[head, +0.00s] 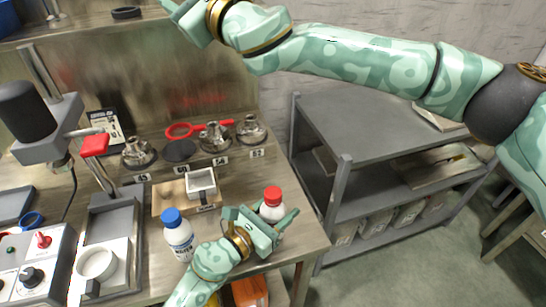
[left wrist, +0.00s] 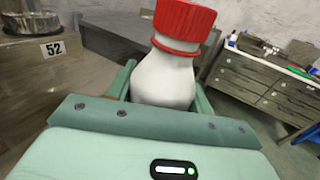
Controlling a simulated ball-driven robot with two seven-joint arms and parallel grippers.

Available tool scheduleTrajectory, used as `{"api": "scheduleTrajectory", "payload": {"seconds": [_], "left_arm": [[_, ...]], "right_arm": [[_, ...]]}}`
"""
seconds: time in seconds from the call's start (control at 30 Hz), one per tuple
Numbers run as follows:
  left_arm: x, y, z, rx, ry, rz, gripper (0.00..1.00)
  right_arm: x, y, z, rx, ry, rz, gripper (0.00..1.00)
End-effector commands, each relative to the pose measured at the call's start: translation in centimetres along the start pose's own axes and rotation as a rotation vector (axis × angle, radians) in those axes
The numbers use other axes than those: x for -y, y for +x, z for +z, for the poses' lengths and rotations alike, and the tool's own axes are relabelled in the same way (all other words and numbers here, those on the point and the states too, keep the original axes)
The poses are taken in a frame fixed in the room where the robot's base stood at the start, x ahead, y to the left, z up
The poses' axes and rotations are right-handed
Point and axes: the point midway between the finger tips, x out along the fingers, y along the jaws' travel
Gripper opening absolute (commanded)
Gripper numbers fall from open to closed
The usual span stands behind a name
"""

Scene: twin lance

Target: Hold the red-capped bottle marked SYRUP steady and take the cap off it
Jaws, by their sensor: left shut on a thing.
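A white bottle with a red cap (head: 272,194) stands at the right front of the bench. Its label is hidden behind my left gripper (head: 268,222), so I cannot read it. My left gripper is shut around the bottle's body, below the cap. In the left wrist view the red cap (left wrist: 183,22) is on the white bottle (left wrist: 165,78), between the fingers. My right arm crosses the top of the head view. Its gripper (head: 172,6) is at the top edge, partly cut off and far from the bottle; its fingertips do not show clearly.
A blue-capped white bottle (head: 179,238) stands left of my left gripper. Behind are a small tray (head: 201,183) on a wooden board and several metal fittings (head: 216,137). A press stand and control box fill the left. A grey shelf cart (head: 370,120) stands to the right.

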Motion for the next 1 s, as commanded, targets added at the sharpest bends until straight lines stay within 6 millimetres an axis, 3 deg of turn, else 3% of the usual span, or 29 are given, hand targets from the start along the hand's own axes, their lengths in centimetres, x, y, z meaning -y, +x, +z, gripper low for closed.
{"api": "scheduleTrajectory", "payload": {"seconds": [0.1, 0.2, 0.27, 0.33, 0.43, 0.57, 0.7, 0.87, 1.0], "left_arm": [[0.0, 0.0, -0.1, -0.001, 0.0, 0.001, 0.0], [0.0, 0.0, 0.0, -0.001, 0.0, 0.001, 0.0], [0.0, 0.0, 0.0, -0.001, 0.0, 0.001, 0.0], [0.0, 0.0, 0.0, -0.001, 0.0, 0.001, 0.0], [0.0, 0.0, 0.0, -0.001, 0.0, 0.001, 0.0], [0.0, 0.0, 0.0, -0.001, 0.0, 0.001, 0.0], [0.0, 0.0, 0.0, -0.001, 0.0, 0.001, 0.0], [0.0, 0.0, 0.0, -0.001, 0.0, 0.001, 0.0], [0.0, 0.0, 0.0, -0.001, 0.0, 0.001, 0.0]], "right_arm": [[-4.8, -0.9, 2.2, 0.119, 0.076, 0.269, 0.52], [-9.2, -2.7, 1.8, 0.09, 0.13, 0.525, 0.52], [-11.5, -4.2, 0.6, 0.015, 0.157, 0.668, 0.52], [-13.6, -6.2, -1.6, -0.127, 0.186, 0.81, 0.52], [-15.3, -9.4, -5.9, -0.411, 0.226, 0.938, 0.52], [-15.1, -13.7, -11.9, -0.867, 0.29, 0.928, 0.52], [-12.6, -17.9, -16.6, -1.33, 0.389, 0.691, 0.52], [-9.9, -21.4, -18.6, -1.673, 0.54, 0.313, 0.52], [-9.5, -23.3, -18.5, -1.821, 0.674, 0.106, 0.52]]}}
